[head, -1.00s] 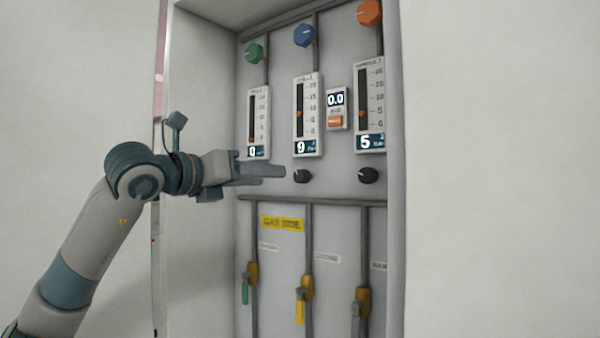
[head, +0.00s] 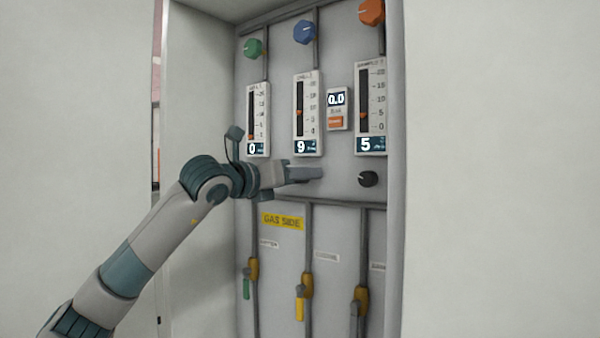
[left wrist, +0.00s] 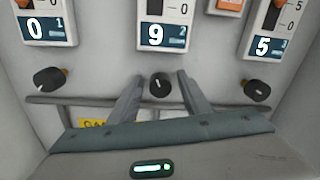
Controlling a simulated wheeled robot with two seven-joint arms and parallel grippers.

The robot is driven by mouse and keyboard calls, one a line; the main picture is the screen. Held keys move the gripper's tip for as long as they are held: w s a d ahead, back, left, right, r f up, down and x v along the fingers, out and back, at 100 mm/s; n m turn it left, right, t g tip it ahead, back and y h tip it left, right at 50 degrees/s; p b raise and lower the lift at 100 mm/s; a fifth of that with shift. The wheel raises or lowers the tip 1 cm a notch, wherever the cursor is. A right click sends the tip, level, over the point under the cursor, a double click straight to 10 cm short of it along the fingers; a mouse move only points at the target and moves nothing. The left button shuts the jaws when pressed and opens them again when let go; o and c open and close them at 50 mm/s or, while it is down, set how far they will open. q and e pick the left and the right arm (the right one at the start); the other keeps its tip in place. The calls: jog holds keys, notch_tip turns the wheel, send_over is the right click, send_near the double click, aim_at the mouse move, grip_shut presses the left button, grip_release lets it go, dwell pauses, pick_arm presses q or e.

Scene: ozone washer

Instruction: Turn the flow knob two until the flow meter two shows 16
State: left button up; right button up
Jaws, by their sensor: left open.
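Flow meter two (head: 308,115) is the middle meter on the panel, and its display reads 9; the 9 also shows in the left wrist view (left wrist: 165,33). The black flow knob two (left wrist: 160,86) sits below it, its pale mark pointing up and slightly left. In the head view my left gripper (head: 318,173) hides this knob. In the left wrist view the gripper's open fingers (left wrist: 160,76) stand one on each side of the knob, with a visible gap to each. I cannot tell how far the tips reach along it. My right gripper is not in view.
A black knob (head: 368,179) is to the right below the meter reading 5 (head: 371,110); another (left wrist: 49,80) is to the left below the meter reading 0 (head: 258,120). A pipe (head: 340,204) runs below. Cabinet walls flank the panel.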

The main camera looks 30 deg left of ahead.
pick_arm(q)
jog(key=c, duration=1)
jog(key=shift+m, duration=0.3)
